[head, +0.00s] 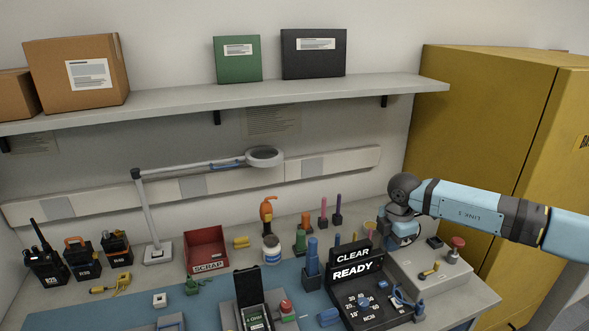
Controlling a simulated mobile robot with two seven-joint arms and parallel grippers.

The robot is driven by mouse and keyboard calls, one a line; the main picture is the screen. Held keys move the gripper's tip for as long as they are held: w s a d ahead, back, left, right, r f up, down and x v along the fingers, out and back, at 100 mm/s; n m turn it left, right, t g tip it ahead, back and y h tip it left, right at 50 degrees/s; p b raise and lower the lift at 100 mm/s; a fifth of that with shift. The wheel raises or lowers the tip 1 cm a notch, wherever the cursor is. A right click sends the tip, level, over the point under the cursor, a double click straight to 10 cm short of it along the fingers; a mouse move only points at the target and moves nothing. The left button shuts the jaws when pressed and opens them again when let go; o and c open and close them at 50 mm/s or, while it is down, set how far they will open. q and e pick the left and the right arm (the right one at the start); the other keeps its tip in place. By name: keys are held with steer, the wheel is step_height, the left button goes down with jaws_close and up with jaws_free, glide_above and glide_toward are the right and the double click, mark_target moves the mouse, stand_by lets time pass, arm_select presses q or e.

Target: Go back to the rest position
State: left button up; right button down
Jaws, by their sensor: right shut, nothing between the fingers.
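My right arm reaches in from the right over the bench, light blue with dark joints. Its wrist bends down and my right gripper (398,241) hangs over the back right of the bench, just behind the grey box (435,272) with a red button. The gripper is small in view and partly hidden, but its fingers are shut with nothing seen between them. My left gripper is not in the head view.
A black tester (372,305) reading CLEAR and READY stands left of the grey box. A red SCRAP bin (207,250), a magnifier lamp (265,157) and several radios (45,262) stand further left. A shelf (200,100) runs above; a yellow cabinet (470,120) stands right.

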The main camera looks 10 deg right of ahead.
steer(key=s+a+f+n+g+y+p, duration=0.1)
steer(key=s+a+f+n+y, duration=0.2)
steer(key=a, duration=0.7)
steer(key=s+a+f+n+y+p, duration=0.15)
steer(key=s+a+y, duration=0.3)
steer(key=a, duration=0.55)
steer(key=s+a+r+m+t+y+p, duration=0.1)
steer(key=s+a+r+m+t+y, duration=0.15)
steer(key=a+t+y, duration=0.35)
steer(key=s+a+r+m+t+y+p, duration=0.1)
steer(key=s+a+r+m+y, duration=0.15)
steer(key=s+a+y, duration=0.4)
steer(key=s+d+f+m+t+h+p, duration=0.3)
steer(key=s+d+f+m+t+h, duration=0.1)
steer(key=s+d+f+m+h, duration=0.8)
step_height(320, 180, down, 3)
steer(key=s+m+h, duration=0.1)
steer(key=m+h, duration=0.2)
steer(key=h, duration=0.1)
steer(key=shift+s+t+h, duration=0.35)
steer(key=shift+t+h, duration=0.05)
steer(key=shift+r, duration=0.1)
